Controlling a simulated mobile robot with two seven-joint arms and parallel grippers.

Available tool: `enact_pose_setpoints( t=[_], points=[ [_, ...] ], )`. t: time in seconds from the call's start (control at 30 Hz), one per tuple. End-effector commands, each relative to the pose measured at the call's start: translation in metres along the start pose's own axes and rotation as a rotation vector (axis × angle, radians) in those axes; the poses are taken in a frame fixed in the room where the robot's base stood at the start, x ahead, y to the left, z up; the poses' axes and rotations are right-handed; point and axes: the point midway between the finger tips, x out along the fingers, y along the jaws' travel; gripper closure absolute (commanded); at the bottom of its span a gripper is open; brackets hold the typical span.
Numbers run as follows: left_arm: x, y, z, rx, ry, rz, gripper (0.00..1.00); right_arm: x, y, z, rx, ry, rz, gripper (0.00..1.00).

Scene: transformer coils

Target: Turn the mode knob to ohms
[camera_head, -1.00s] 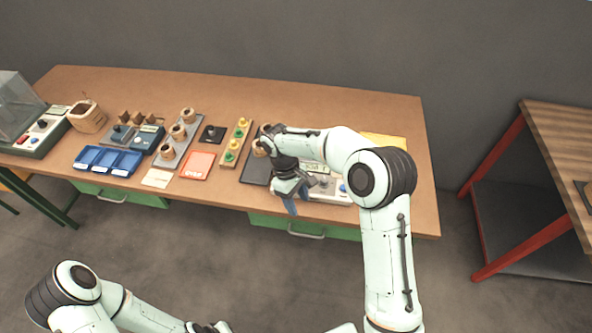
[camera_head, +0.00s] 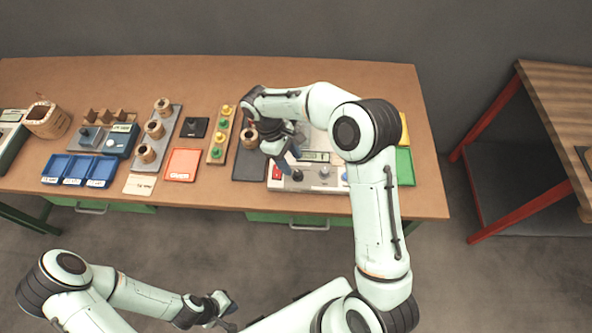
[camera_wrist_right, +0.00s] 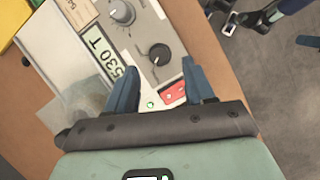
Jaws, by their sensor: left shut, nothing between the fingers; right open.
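The grey instrument (camera_head: 310,186) stands at the table's front edge. It carries a display, a red button, a black knob (camera_head: 297,175) and a grey knob (camera_head: 324,173). I cannot tell which knob the label calls mode. My right gripper (camera_head: 287,162) is open and empty above the instrument's left part. In the right wrist view the black knob (camera_wrist_right: 159,54) lies beyond and roughly between the open fingertips (camera_wrist_right: 160,66), with no visible contact. The grey knob (camera_wrist_right: 122,12) is further off, up and left. My left gripper (camera_head: 228,308) is shut and empty, low in front of the table.
Further left are an orange tray (camera_head: 182,164), blue bins (camera_head: 80,170) and coil stands. My right forearm crosses over the instrument's right side.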

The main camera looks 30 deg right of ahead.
Motion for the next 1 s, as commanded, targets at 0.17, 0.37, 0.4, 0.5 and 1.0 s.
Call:
enact_pose_setpoints(
  t=[0.17,0.37,0.4,0.5,1.0],
  points=[
    [0.006,-0.003,0.004,-0.002,-0.005,-0.002,1.0,0.033,0.0,0.0,0.0,-0.001,-0.002,0.47],
    [0.007,-0.004,0.005,-0.002,-0.006,-0.002,1.0,0.05,0.0,0.0,0.0,0.001,0.0,0.47],
    [0.007,-0.004,0.005,-0.002,-0.006,-0.002,1.0,0.052,0.0,0.0,0.0,0.001,0.0,0.47],
    [0.007,-0.004,0.005,-0.002,-0.006,-0.002,1.0,0.053,0.0,0.0,0.0,0.002,0.0,0.47],
    [0.007,-0.004,0.005,-0.002,-0.005,-0.002,1.0,0.053,0.001,0.0,0.002,0.002,0.0,1.0]
  ],
)
